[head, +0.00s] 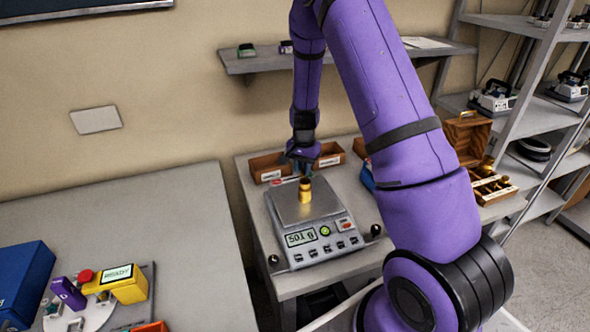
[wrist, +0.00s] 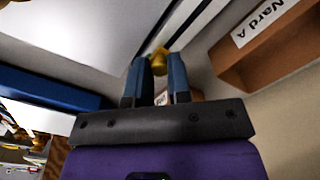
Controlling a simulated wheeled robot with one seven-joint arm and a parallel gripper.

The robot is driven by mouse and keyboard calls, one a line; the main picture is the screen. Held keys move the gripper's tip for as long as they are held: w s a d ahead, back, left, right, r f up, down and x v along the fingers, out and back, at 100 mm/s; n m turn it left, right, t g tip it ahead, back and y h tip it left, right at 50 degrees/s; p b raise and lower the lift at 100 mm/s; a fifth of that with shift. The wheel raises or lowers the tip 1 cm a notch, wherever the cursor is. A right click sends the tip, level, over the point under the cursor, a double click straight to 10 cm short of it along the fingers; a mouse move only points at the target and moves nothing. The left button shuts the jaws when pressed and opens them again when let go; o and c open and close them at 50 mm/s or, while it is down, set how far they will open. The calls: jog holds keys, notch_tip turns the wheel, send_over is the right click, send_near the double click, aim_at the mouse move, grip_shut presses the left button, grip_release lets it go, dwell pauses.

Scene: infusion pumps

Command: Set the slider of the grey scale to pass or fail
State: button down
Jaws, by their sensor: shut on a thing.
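The grey scale (head: 325,235) stands on the right-hand table, with a steel pan, a lit display that seems to read 50.1 g, and a row of dark buttons on its front. I cannot make out the slider or its pass and fail marks. A brass weight (head: 305,192) stands upright on the pan. My gripper (head: 304,176) points down over the pan, its fingers at the top of the weight. In the wrist view, the blue fingers (wrist: 160,67) are closed on the brass weight (wrist: 160,55), mostly hidden between them.
Two brown bins (head: 270,167) with labels stand behind the scale; one shows "Ward A" in the wrist view (wrist: 265,50). An open wooden box (head: 490,190) with brass weights is at the right. A yellow device (head: 130,288) reading READY sits on the left table, whose middle is clear.

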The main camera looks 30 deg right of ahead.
jog(key=shift+d, duration=0.2)
jog(key=c, duration=1)
grip_release()
jog(key=shift+c, duration=0.2)
notch_tip(320, 180, up, 11)
